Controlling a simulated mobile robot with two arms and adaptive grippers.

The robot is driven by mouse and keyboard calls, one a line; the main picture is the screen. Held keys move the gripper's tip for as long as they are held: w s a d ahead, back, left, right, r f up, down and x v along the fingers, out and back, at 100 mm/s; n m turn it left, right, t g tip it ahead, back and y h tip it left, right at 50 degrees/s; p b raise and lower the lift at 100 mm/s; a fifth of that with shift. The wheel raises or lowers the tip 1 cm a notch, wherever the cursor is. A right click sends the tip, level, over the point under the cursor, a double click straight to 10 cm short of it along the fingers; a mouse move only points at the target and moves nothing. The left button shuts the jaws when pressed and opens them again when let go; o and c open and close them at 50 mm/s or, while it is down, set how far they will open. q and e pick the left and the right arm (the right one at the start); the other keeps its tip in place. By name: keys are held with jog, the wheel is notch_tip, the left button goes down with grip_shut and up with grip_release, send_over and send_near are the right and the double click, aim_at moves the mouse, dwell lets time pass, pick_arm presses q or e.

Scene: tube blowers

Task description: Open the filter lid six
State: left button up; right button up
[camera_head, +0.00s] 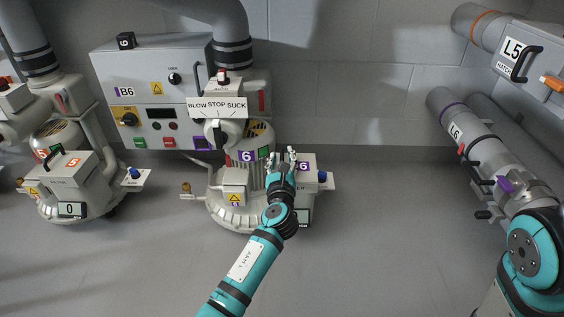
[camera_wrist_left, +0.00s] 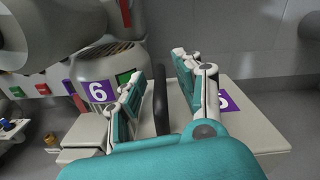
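Blower six (camera_head: 238,207) stands at the middle of the head view, with a purple 6 label on its body, which also shows in the wrist view (camera_wrist_left: 98,92). Its filter box is at its right side, with a pale lid (camera_head: 306,160) bearing a purple 6 label; the lid fills the lower right of the wrist view (camera_wrist_left: 255,128) and looks closed. A black handle (camera_wrist_left: 161,100) stands on the lid. My left gripper (camera_head: 281,157) is over the lid, fingers apart on both sides of the handle, without clear contact. My right gripper is out of view.
Blower five (camera_head: 65,190) stands at the left. Control box B6 (camera_head: 150,75) is on the wall behind, and a BLOW STOP SUCK selector (camera_head: 222,132) is above blower six. Pipe L6 (camera_head: 455,130) and hatch L5 (camera_head: 515,60) are at the right. The floor between is clear.

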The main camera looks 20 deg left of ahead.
pick_arm(q)
grip_shut()
dwell(0.4)
